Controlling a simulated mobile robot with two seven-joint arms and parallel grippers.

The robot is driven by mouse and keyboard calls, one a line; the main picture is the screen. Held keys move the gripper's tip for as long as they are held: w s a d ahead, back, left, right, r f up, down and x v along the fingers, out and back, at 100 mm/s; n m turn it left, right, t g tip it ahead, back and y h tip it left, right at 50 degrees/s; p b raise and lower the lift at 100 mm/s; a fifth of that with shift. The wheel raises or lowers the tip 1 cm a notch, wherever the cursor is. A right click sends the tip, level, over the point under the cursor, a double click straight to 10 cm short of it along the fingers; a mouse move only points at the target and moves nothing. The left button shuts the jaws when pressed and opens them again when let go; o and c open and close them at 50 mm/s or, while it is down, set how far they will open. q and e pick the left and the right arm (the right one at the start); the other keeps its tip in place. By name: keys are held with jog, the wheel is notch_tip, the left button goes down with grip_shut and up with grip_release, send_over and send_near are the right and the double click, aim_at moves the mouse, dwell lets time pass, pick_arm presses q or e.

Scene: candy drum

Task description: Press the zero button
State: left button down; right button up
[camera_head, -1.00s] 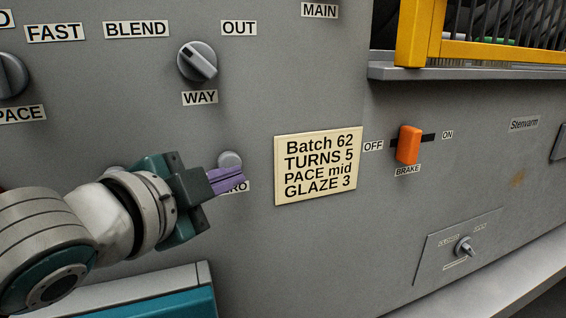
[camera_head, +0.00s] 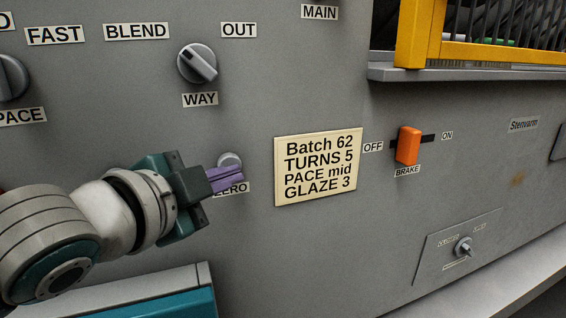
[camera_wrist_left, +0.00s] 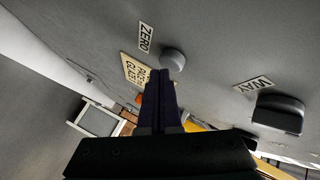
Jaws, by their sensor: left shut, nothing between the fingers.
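The zero button (camera_head: 229,159) is a round grey knob on the grey machine panel, above its ZERO label (camera_head: 234,189). The closed purple fingers of my left gripper (camera_head: 239,172) overlap its lower part in the head view. In the left wrist view the button (camera_wrist_left: 173,60) shows just beyond the fingertips of my left gripper (camera_wrist_left: 162,74), with the ZERO label (camera_wrist_left: 145,37) beside it. The gripper is shut and empty. I cannot tell whether the tips touch the button. My right gripper is not in view.
A batch card (camera_head: 318,166) is right of the button. The WAY knob (camera_head: 197,63) is above it. An orange BRAKE lever (camera_head: 408,145) stands at OFF farther right. A grey ledge (camera_head: 460,71) and yellow guard rail (camera_head: 500,52) are at upper right.

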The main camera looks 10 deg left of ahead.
pick_arm(q)
jog(key=shift+w+a, duration=0.3)
jog(key=shift+w, duration=0.1)
dwell(0.8)
dwell(0.4)
jog(key=shift+s+d+p, duration=0.5)
jog(key=shift+s, duration=0.3)
jog(key=s+d, duration=0.1)
jog(key=s, duration=0.1)
jog(key=s+d+p, duration=0.1)
jog(key=s+d, duration=0.1)
jog(key=shift+p, duration=0.3)
jog(key=shift+a, duration=0.1)
